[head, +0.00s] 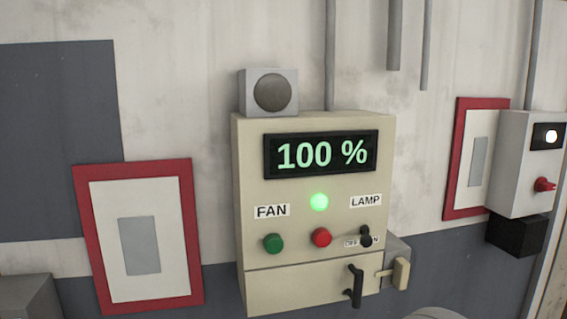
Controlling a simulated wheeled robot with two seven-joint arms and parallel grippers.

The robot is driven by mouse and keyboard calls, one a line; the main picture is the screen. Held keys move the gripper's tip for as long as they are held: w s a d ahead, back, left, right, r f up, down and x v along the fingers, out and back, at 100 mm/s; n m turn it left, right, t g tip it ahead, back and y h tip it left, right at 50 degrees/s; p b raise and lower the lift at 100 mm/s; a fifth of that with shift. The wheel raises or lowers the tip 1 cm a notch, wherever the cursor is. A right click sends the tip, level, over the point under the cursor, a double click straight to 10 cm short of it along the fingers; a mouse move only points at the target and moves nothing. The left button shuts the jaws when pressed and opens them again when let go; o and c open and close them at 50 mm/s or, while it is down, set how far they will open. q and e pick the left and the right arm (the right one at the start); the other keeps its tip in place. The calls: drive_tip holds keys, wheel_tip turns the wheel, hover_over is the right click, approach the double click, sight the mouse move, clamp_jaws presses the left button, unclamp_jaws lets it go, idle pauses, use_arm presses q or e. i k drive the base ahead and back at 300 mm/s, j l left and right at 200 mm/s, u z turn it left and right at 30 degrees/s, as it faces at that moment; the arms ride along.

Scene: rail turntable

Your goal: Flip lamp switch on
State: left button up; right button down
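A beige control box (250,190) is on the wall in the middle of the head view. The lamp switch (366,235) is a small black toggle at its lower right, below the LAMP label (365,201). It stands nearly upright in front of a small OFF/ON label (351,243) and hides part of it. I cannot tell which side it is set to. A display (321,154) reads 100 %, and a green light (319,202) glows under it. Neither of my grippers is in view.
A green button (273,243) under FAN and a red button (321,237) are left of the switch. A black handle (355,285) sticks out below it, and a beige lever (401,274) at the right side. A grey box with a red knob (544,184) is far right.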

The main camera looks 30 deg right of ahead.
sight(366, 240)
drive_tip(key=i+z, duration=0.15)
drive_tip(key=z, duration=0.35)
drive_tip(key=i+j+z, duration=0.1)
drive_tip(key=z, duration=0.35)
drive_tip(key=i+j+z, duration=0.1)
drive_tip(key=j+z, duration=0.15)
drive_tip(key=z, duration=0.25)
drive_tip(key=k+j+u, duration=0.15)
drive_tip(key=j, duration=0.45)
drive_tip(key=j+u, duration=0.1)
drive_tip(key=j, duration=0.5)
drive_tip(key=i+l, duration=0.1)
drive_tip(key=l, duration=0.5)
drive_tip(key=i, duration=0.05)
